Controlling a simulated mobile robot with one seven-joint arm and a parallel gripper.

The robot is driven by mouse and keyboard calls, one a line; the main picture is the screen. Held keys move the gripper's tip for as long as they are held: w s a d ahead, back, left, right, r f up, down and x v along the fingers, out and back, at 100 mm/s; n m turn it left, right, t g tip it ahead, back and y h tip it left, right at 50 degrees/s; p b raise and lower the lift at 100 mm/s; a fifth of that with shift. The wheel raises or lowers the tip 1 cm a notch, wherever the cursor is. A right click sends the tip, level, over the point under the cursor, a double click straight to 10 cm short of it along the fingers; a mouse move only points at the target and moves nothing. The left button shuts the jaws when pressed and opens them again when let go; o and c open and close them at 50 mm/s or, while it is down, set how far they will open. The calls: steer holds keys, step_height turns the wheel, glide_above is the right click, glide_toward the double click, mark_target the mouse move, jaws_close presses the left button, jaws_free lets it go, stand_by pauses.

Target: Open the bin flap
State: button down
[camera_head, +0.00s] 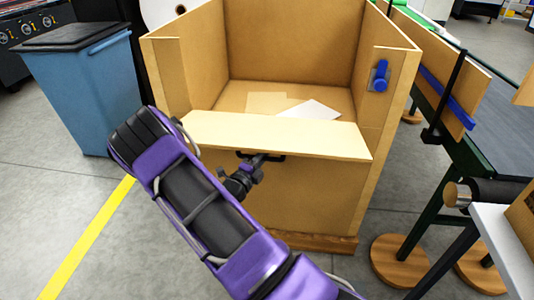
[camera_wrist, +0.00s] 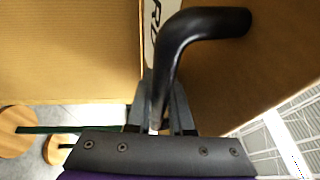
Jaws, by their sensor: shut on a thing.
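The bin is a large tan open-topped box (camera_head: 295,50) in the head view. Its flap (camera_head: 280,135) is a pale panel across the front, tilted outward from the opening, with its edge toward me. A black handle (camera_head: 272,156) shows just under that edge, and it fills the upper middle of the wrist view as a bent bar (camera_wrist: 195,35). My gripper (camera_head: 255,162) is at the handle, below the flap edge. In the wrist view my gripper's fingers (camera_wrist: 162,110) are shut around the handle's near arm. The flap's hinge line is hidden.
A blue latch (camera_head: 380,76) is on the bin's right front post. Sheets of card (camera_head: 310,109) lie inside the bin. A blue waste bin (camera_head: 82,85) stands left. A green-framed conveyor (camera_head: 470,110) and a white table (camera_head: 505,250) stand right. Floor at left is clear.

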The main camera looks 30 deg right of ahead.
steer(key=shift+w+d+r, duration=0.1)
steer(key=shift+r, duration=0.35)
steer(key=c, duration=1.1)
jaws_free()
steer(key=shift+r, duration=0.1)
steer(key=v, duration=1.7)
steer(key=shift+s+f, duration=0.25)
steer(key=shift+s, duration=0.05)
